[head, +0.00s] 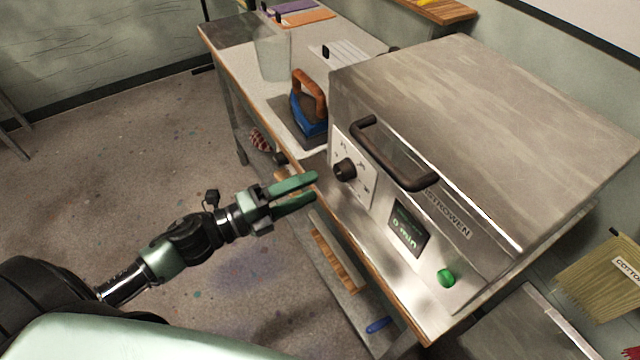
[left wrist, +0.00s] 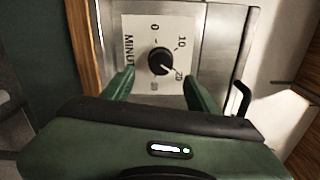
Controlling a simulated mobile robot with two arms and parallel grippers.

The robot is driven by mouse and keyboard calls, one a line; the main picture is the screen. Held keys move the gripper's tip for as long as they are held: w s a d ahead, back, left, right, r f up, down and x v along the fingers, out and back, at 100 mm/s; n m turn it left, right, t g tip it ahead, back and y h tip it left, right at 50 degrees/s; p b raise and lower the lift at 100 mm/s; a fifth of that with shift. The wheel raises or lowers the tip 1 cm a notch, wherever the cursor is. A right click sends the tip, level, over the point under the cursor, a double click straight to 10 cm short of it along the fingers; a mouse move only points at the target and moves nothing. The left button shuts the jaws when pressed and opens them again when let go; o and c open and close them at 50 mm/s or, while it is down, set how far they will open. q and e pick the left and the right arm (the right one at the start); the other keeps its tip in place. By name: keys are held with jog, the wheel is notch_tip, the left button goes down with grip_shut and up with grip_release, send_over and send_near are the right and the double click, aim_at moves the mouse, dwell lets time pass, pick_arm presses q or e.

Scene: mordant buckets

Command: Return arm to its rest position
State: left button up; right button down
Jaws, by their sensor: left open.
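My left gripper (head: 305,190) is open and empty in the head view, its two green fingers pointing at the front of a metal box-shaped machine (head: 470,120). A black dial (head: 345,170) on the machine's front panel is just beyond the fingertips. In the left wrist view the dial (left wrist: 161,62) shows ahead of and between the open fingers (left wrist: 160,88), on a white plate marked with minutes. I cannot tell whether the fingers touch the panel. My right gripper is in neither view.
The machine has a dark handle (head: 395,155), a display (head: 407,228) reading 0 min and a green button (head: 446,278). A blue iron (head: 308,105) and a pale bucket (head: 273,55) stand on the table behind. Open floor (head: 120,150) lies at the left.

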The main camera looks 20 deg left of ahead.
pick_arm(q)
jog(key=shift+s+a, duration=0.45)
jog(key=shift+s, duration=0.1)
jog(key=w+a+f+n+y, duration=0.1)
jog(key=a+f+n+y, duration=0.25)
jog(key=f, duration=0.45)
jog(key=w+a+f+n+y, duration=0.1)
jog(key=a+f+n+y, duration=0.2)
jog(key=a+f+n, duration=0.35)
jog(key=s+a+f+n+g+y, duration=0.1)
jog(key=s+f+n+y, duration=0.15)
jog(key=f, duration=0.65)
jog(key=s+a+f+n+g+y, duration=0.1)
jog(key=s+a+f+n, duration=0.2)
jog(key=f, duration=0.7)
jog(key=s+d+f+n+g+y, duration=0.25)
jog(key=s+f+n+g, duration=0.25)
jog(key=s+f, duration=0.85)
jog(key=s+d+f+n+g, duration=0.2)
jog(key=s+d+f+g, duration=0.1)
jog(key=s, duration=0.6)
jog(key=s+d+f+n+g, duration=0.2)
jog(key=s+d+f, duration=0.3)
jog(key=s, duration=0.5)
jog(key=shift+d+f+n+g+h, duration=0.35)
jog(key=shift+f+g+h, duration=0.15)
jog(key=shift+f, duration=0.3)
